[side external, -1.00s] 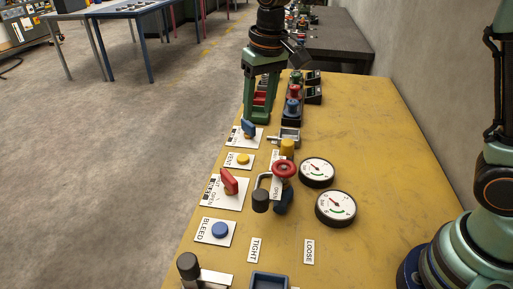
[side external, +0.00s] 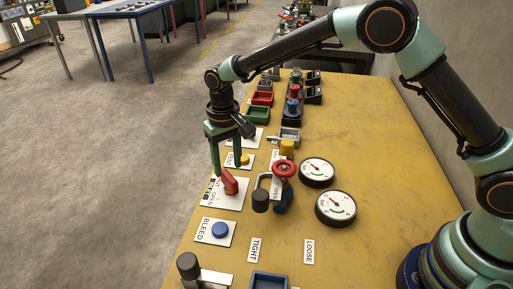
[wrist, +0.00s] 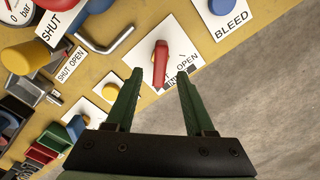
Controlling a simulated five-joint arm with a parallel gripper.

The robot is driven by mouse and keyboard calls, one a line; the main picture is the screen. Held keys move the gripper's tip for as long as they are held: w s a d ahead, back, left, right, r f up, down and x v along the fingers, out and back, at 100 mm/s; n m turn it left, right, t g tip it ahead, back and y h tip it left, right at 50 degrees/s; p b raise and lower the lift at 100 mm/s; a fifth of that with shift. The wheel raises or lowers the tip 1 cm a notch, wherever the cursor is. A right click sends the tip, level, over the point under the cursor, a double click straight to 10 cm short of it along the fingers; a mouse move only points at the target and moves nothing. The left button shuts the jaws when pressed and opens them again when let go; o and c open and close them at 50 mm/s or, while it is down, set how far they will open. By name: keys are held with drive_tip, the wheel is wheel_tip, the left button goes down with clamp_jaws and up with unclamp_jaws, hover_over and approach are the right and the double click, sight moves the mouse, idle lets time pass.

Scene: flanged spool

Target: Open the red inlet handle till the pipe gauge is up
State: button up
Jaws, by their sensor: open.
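The red inlet handle (side external: 229,182) stands on a white plate marked OPEN near the left edge of the yellow bench. In the wrist view the red handle (wrist: 160,62) shows between and just beyond my fingertips. My gripper (side external: 227,167) is open, pointing down above the handle, with its fingers to either side and nothing held. Its two green fingers (wrist: 159,76) look apart from the handle, though contact is hard to judge. Two round white gauges, an upper one (side external: 317,171) and a lower one (side external: 336,207), lie to the right. Which is the pipe gauge I cannot tell.
A blue BLEED button (side external: 220,230) and a yellow button (side external: 243,159) flank the handle. A red round valve wheel (side external: 283,169) with a hooked metal bar stands close right. Red and green trays (side external: 258,115) sit farther back. The bench's right side is mostly clear.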

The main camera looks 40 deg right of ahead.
sight(229, 175)
drive_tip(key=shift+f, duration=2.35)
clamp_jaws()
